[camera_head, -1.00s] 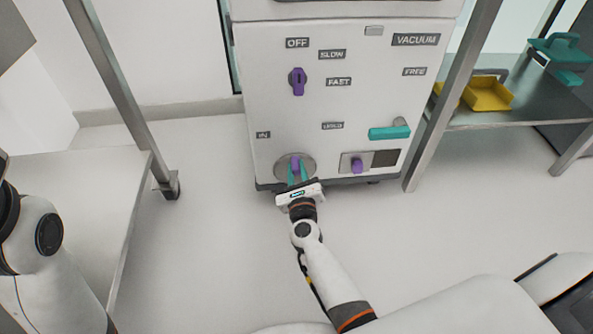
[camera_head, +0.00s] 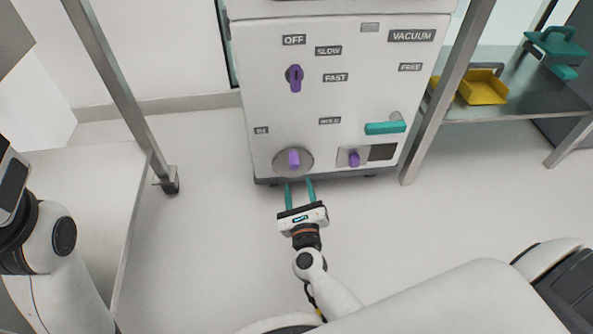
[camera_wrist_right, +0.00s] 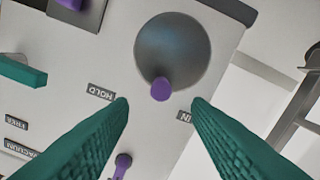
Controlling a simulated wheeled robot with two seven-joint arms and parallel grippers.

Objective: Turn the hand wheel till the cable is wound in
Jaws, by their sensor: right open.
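The hand wheel (camera_head: 281,165) is a grey disc low on the front of the white machine, with a purple knob (camera_head: 294,158) standing out from it. The right wrist view also shows the wheel (camera_wrist_right: 188,42) and its purple knob (camera_wrist_right: 161,89). My right gripper (camera_head: 299,182) is open and empty, its teal fingers just below and in front of the wheel, apart from the knob. In the right wrist view its fingers (camera_wrist_right: 160,103) are spread wide. No cable shows. My left arm is at the left edge; its gripper is out of view.
The machine (camera_head: 264,105) also carries a purple switch (camera_head: 294,78), a teal lever (camera_head: 385,128) and a second purple knob (camera_head: 354,159) beside a dark panel. A table (camera_head: 85,190) stands left. A shelf (camera_head: 540,105) with a yellow tray (camera_head: 484,88) stands right. Floor between is clear.

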